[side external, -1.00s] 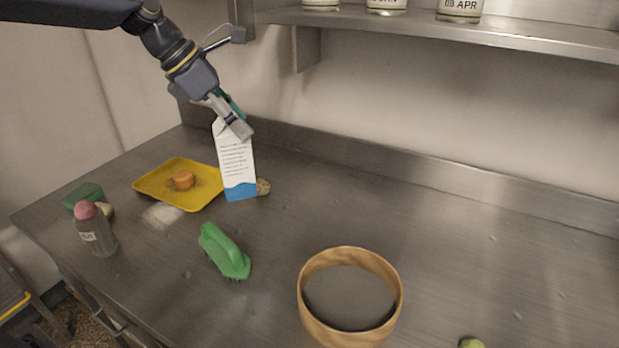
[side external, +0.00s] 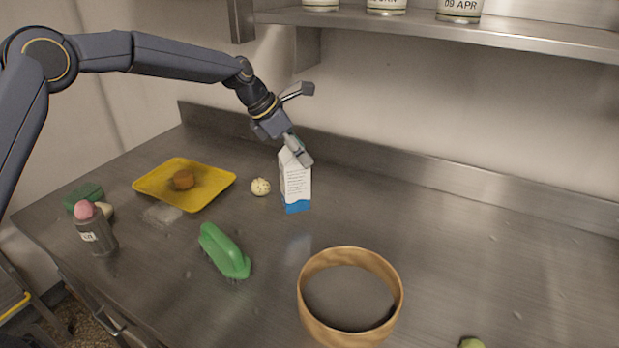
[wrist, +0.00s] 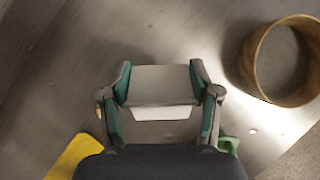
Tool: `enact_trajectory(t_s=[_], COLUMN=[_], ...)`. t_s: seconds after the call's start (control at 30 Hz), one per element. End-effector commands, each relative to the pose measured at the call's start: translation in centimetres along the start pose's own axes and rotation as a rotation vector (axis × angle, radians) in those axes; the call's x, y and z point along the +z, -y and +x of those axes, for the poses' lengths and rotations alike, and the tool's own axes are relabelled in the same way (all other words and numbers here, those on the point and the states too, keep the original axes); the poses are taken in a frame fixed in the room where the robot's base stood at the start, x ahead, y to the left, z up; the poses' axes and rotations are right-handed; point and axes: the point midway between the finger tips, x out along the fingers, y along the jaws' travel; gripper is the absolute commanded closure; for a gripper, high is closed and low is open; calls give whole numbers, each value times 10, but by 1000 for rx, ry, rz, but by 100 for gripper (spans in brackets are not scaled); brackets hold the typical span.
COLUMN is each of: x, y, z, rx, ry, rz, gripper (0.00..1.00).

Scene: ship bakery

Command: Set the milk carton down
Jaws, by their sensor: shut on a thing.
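The milk carton (side external: 296,184) is white with printed text and a blue band at its bottom. It is upright, behind the wooden ring-shaped bowl in the side view. My gripper (side external: 298,150) is shut on the carton's top from above. In the wrist view the carton's top (wrist: 161,113) shows between the two fingers of my gripper (wrist: 163,95). Whether its base touches the steel counter (side external: 430,230) or hangs just above it, I cannot tell.
A round wooden bowl (side external: 312,316) stands in front. The counter to the right is mostly clear. A shelf (side external: 540,40) overhangs the back.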

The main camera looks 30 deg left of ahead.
Motion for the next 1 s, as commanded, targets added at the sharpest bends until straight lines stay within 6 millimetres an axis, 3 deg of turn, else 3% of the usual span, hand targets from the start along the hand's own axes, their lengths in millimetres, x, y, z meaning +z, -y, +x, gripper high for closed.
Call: enact_trajectory(t_s=[0.13, 0.3, 0.7, 0.73, 1.0], x=[0, -14, -17, -18, -18], y=[-4, -4, -3, -3, -3], z=[11, 31, 35, 37, 36], rx=[1, 1, 2, 0, 0], ry=[2, 2, 3, 0, 0], rz=[0, 0, 1, 0, 0], gripper=[100, 100, 100, 37, 13])
